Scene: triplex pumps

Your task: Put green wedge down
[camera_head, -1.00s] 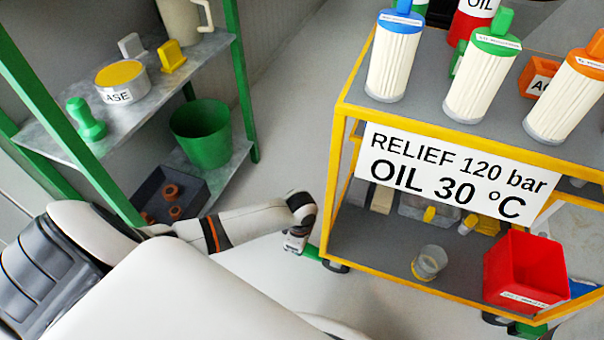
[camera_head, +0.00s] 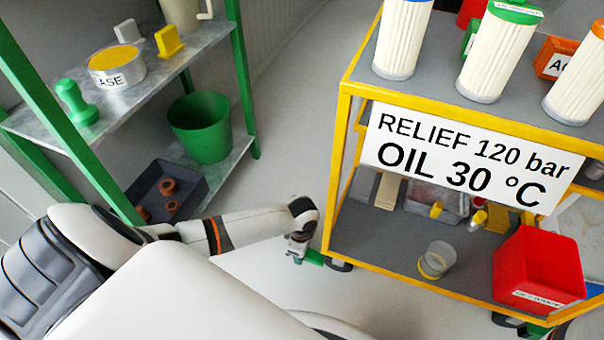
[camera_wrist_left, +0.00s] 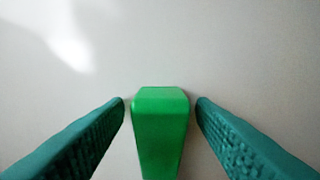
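The green wedge (camera_head: 315,257) is low by the near left corner of the yellow cart, close to a caster. In the left wrist view the green wedge (camera_wrist_left: 161,130) lies between the two teal fingers of my left gripper (camera_wrist_left: 160,104), with a narrow gap on each side at the fingertips. The wedge appears to be on the pale floor, though its underside is hidden. My left gripper (camera_head: 300,254) reaches down at the wedge's left end in the head view. My right gripper is not in view.
The yellow cart (camera_head: 345,165) stands right of the gripper, with a red bin (camera_head: 535,265) and a clear cup (camera_head: 436,262) on its lower shelf. A green-framed rack (camera_head: 243,75) with a green bucket (camera_head: 202,130) stands left. The floor between is clear.

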